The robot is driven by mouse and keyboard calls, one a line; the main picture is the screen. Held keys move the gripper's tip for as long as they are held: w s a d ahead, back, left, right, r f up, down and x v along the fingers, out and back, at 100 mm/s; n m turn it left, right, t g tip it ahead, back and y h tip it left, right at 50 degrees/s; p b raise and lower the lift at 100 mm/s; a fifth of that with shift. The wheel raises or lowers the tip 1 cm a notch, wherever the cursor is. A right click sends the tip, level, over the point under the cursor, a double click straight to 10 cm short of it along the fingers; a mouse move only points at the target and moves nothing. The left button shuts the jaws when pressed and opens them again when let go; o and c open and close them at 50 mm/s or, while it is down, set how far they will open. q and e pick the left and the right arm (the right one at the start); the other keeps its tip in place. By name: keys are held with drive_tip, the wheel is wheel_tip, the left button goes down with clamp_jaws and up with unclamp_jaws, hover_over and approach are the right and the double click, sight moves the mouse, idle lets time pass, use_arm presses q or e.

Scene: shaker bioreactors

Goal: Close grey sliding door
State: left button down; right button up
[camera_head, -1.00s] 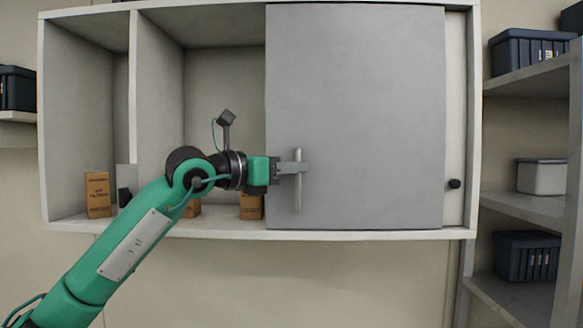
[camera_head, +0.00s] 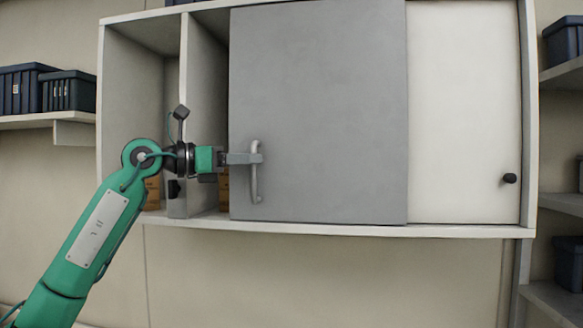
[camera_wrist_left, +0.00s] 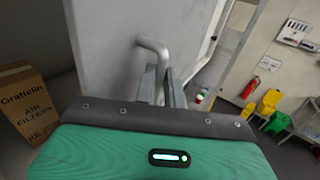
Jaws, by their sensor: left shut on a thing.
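The grey sliding door (camera_head: 320,110) covers the middle of a wall cabinet. Its metal bar handle (camera_head: 255,180) is near its lower left edge. My left gripper (camera_head: 254,159) is shut on the handle; in the left wrist view the fingers (camera_wrist_left: 162,85) close around the handle (camera_wrist_left: 152,46) beside the grey door (camera_wrist_left: 110,40). The cabinet is open to the left of the door, with a divider (camera_head: 189,70) there. A white door panel (camera_head: 463,110) with a black knob (camera_head: 510,178) shows on the right. My right gripper is out of view.
A brown box (camera_wrist_left: 27,100) stands inside the open part, close to my left gripper. Shelves with dark bins (camera_head: 68,91) flank the cabinet on both sides. The wall below the cabinet is clear.

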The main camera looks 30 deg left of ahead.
use_arm(q)
drive_tip(key=s+a, duration=0.3)
drive_tip(key=a, duration=0.7)
drive_tip(key=shift+r, duration=0.1)
drive_tip(key=c, duration=1.5)
unclamp_jaws()
drive_tip(key=shift+a, duration=0.1)
drive_tip(key=shift+c, duration=0.2)
drive_tip(key=shift+o, duration=0.2)
drive_tip(key=shift+a, duration=0.2)
drive_tip(key=shift+d, duration=0.1)
drive_tip(key=b+v, duration=0.4)
drive_tip(key=v, duration=1)
drive_tip(key=shift+w, duration=0.1)
